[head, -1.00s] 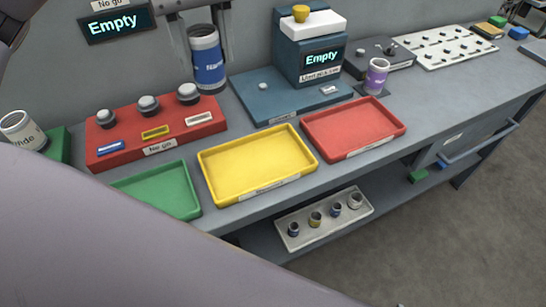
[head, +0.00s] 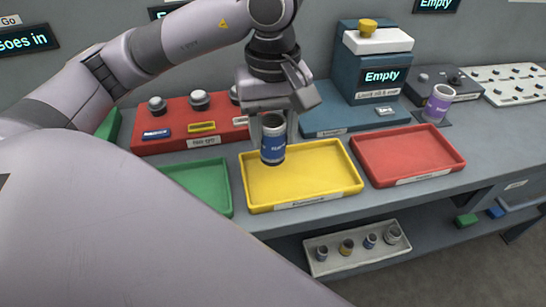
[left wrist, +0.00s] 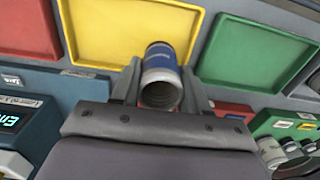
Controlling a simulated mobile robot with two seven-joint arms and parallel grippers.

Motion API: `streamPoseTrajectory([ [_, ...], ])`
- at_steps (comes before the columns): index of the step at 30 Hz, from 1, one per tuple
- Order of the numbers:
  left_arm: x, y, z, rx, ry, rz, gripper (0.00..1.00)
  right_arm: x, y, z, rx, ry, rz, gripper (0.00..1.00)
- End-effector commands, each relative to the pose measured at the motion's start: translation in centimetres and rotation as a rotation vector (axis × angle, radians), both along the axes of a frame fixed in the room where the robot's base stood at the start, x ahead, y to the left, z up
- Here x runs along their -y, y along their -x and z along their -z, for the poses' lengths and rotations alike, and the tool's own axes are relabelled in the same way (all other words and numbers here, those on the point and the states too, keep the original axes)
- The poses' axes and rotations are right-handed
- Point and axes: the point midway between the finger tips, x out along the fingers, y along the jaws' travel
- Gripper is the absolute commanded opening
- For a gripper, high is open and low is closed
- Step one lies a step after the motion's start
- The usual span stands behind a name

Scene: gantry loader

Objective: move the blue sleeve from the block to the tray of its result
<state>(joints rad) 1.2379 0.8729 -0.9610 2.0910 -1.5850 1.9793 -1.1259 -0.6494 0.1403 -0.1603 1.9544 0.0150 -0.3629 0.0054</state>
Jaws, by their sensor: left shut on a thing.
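The blue sleeve (head: 273,148), with a pale rim, is held upright between the fingers of my left gripper (head: 273,122). It appears over the back left part of the yellow tray (head: 335,200), seemingly above its floor; the exact height is unclear. In the left wrist view the sleeve (left wrist: 170,55) sits between both fingers (left wrist: 162,88), its open end towards the camera, with the yellow tray (left wrist: 95,35) beyond. The green tray (head: 222,200) is left of the yellow one and the red tray (head: 450,165) right of it. My right gripper is not in view.
A red block (head: 180,142) labelled no go, with several grey knobs, stands behind the green and yellow trays. A blue station (head: 372,75) reading Empty stands behind, with a purple sleeve (head: 438,103) to its right. A pale tray (head: 360,258) of small parts is on the lower shelf.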

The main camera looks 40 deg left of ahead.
Motion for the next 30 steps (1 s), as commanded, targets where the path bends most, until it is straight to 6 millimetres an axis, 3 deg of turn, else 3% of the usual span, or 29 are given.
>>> streamPoseTrajectory([
  [14,0.0,0.0,5.5,0.000,0.000,0.000,0.01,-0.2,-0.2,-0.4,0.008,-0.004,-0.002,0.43],
  [27,0.0,0.0,6.4,0.004,0.000,0.001,0.01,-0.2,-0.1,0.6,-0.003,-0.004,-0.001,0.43],
  [28,0.0,0.0,6.2,0.001,0.000,0.001,0.54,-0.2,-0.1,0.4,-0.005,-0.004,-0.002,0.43],
  [30,0.0,0.0,6.2,0.001,0.000,0.001,0.70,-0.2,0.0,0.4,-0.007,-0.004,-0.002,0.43],
])
